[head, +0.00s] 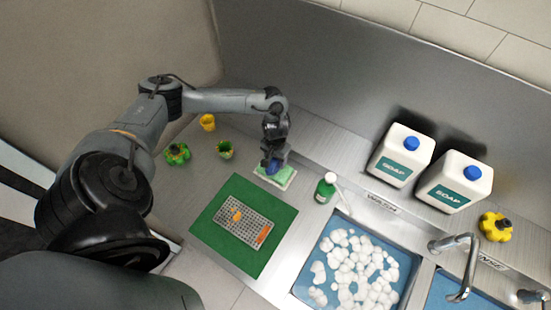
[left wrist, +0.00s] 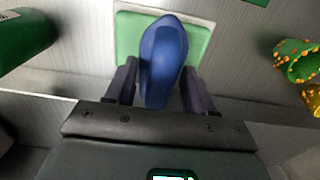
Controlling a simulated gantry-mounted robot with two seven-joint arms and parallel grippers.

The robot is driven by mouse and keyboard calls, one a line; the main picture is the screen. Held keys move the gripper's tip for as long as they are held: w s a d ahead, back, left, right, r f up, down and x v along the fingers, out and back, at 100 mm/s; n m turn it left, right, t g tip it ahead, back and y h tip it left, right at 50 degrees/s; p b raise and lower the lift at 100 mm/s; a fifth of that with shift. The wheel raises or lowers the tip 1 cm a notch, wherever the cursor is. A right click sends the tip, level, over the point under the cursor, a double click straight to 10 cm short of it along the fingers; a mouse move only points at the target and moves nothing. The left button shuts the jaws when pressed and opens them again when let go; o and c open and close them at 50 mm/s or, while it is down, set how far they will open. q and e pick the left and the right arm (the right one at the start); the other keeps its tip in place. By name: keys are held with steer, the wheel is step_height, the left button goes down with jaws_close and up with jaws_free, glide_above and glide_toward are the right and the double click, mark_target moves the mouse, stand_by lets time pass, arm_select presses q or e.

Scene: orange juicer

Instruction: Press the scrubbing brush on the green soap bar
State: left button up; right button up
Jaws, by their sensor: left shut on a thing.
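My left gripper (head: 273,157) is shut on the blue scrubbing brush (head: 275,166). The brush (left wrist: 162,60) stands between the two fingers in the left wrist view. The green soap bar (head: 285,175) lies on a pale dish at the back of the counter. It also shows in the left wrist view (left wrist: 200,42), partly hidden behind the brush. The brush is over the soap; I cannot tell whether its underside touches it. My right gripper is not in view.
A green soap bottle (head: 325,188) stands right of the soap. A green mat (head: 213,208) with a metal grater-like tray lies in front. Yellow and green cups and a green pepper-like item (head: 177,153) stand left. The foam-filled sink (head: 355,270) is at front right.

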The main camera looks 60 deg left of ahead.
arm_select(q)
steer(key=shift+f, duration=0.45)
stand_by(0.7)
steer(key=shift+f+p, duration=0.1)
steer(key=shift+p, duration=0.2)
stand_by(1.6)
steer(key=shift+a, duration=0.1)
stand_by(0.6)
step_height(320, 180, up, 6)
steer(key=p, duration=0.8)
steer(key=shift+r+p, duration=0.25)
steer(key=shift+p, duration=0.05)
steer(key=shift+r+p, duration=0.35)
steer(key=shift+p, duration=0.1)
